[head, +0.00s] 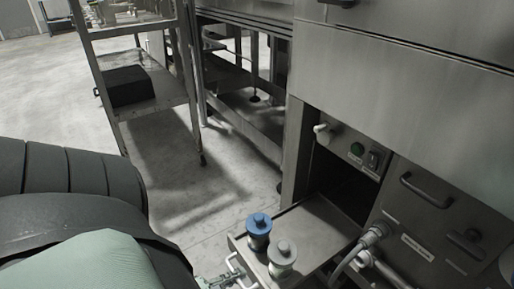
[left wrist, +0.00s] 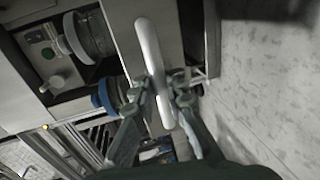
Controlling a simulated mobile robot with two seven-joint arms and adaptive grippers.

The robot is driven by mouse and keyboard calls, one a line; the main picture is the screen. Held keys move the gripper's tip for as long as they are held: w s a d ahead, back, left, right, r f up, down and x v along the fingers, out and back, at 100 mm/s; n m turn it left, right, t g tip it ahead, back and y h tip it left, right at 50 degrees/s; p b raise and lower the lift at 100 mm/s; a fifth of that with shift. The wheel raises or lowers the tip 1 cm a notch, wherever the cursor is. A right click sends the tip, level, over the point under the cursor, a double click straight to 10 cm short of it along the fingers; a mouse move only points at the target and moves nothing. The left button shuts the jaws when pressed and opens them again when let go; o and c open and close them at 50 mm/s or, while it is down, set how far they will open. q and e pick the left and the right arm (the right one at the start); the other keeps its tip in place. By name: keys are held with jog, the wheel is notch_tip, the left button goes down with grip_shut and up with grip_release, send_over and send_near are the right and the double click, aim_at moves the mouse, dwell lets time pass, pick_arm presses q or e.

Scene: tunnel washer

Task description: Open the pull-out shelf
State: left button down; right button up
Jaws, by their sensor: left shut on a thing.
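The pull-out shelf (head: 318,226) sticks out of a dark opening in the steel washer. A blue-capped container (head: 258,232) and a grey-capped container (head: 282,258) stand upright on it near its front. The shelf's bar handle (head: 236,266) is on its front face; in the left wrist view the handle (left wrist: 152,55) runs between the fingers. My left gripper (left wrist: 162,98) is shut on the handle. In the head view only a small part of it shows at the bottom edge, beside the shelf front. My right gripper is not in view.
A steel cart (head: 150,102) with a black box (head: 126,86) stands at the back left. Right of the shelf are a hose fitting (head: 372,236) and drawer handles (head: 425,190). A green button (head: 357,149) sits above. The floor (head: 195,190) left of the shelf is clear.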

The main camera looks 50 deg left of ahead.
pick_arm(q)
jog(key=f+v, duration=0.1)
jog(key=v, duration=0.5)
jog(key=shift+s, duration=0.2)
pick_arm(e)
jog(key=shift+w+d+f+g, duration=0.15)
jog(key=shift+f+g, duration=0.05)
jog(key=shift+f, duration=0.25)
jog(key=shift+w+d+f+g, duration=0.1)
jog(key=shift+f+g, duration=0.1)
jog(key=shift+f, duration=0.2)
pick_arm(q)
jog(key=shift+f, duration=0.1)
jog(key=c, duration=1.8)
grip_release()
jog(key=shift+s, duration=0.1)
jog(key=v, duration=1.1)
jog(key=shift+s+a, duration=0.15)
jog(key=shift+s, duration=0.25)
